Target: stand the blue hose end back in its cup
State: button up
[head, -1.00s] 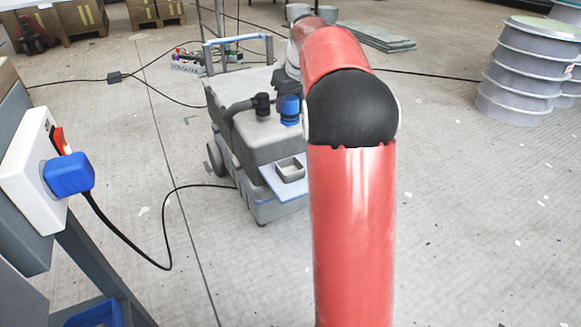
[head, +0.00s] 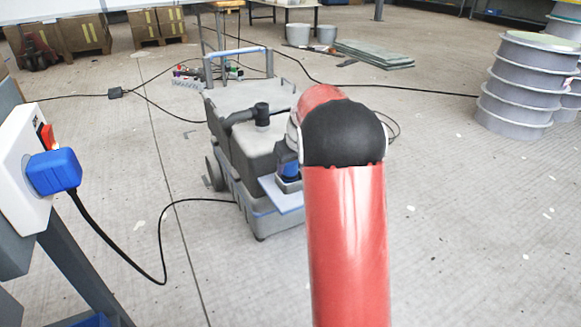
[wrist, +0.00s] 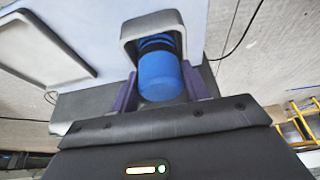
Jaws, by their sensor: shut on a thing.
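The blue hose end (head: 289,171) is at the small grey square cup (head: 288,187) on the front of the grey machine. In the wrist view, my gripper (wrist: 160,88) has its purple fingers on both sides of the blue hose end (wrist: 160,76), shut on it. The dark ribbed part of the hose end lies within the outline of the cup (wrist: 129,32). I cannot tell whether it touches the cup's floor. In the head view my red arm stands just right of the cup, and my gripper is mostly hidden there.
The cup stands on a pale blue shelf (head: 284,202) of the grey wheeled machine (head: 228,140). A black cable (head: 160,240) runs from a blue plug (head: 54,170) at the left to the machine. Grey reels (head: 515,85) stand at right. Open floor lies between.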

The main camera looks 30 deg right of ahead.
jog(key=shift+f, duration=0.15)
jog(key=o, duration=1.1)
